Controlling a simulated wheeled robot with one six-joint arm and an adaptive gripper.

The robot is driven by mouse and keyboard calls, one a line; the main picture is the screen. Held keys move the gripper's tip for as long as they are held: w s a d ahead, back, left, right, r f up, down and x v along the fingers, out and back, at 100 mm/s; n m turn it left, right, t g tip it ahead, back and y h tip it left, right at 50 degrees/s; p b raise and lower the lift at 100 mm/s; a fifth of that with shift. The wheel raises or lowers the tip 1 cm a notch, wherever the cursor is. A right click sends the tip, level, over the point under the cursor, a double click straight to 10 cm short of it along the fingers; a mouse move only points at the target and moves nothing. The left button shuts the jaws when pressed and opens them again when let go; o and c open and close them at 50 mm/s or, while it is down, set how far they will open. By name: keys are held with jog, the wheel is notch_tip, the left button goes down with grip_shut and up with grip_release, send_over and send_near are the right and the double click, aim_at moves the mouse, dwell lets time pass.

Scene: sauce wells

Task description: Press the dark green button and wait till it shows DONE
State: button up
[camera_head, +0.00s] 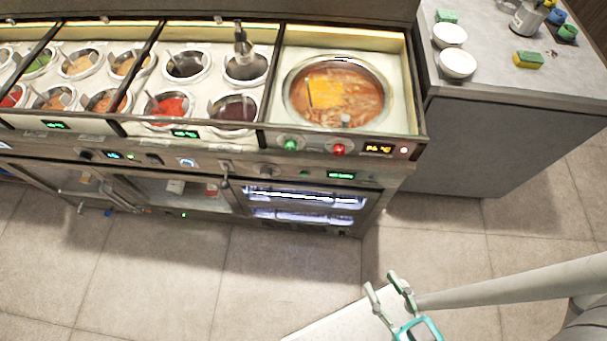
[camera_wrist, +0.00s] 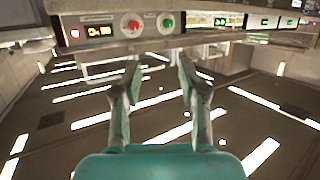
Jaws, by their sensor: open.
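A green button (camera_head: 290,144) sits on the front panel below the large round well, left of a red button (camera_head: 338,150). In the wrist view, the green button (camera_wrist: 166,22) shows at the top, right of the red button (camera_wrist: 131,24). A smaller dark green spot (camera_head: 304,172) is on the lower panel. An amber display (camera_head: 377,149) is right of the red button; its text is too small to read surely. My gripper (camera_head: 382,283) is open and empty, in front of the counter and well apart from the buttons. In the wrist view, my gripper (camera_wrist: 159,63) points toward the panel.
The large well (camera_head: 290,95) holds orange-red sauce. Several small sauce wells stand left of it. A lit glass-fronted compartment (camera_head: 306,204) is below the panel. A grey side counter (camera_head: 500,82) with bowls and sponges stands at right. The floor before the counter is clear.

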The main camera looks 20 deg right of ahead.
grip_shut()
dwell(1.1)
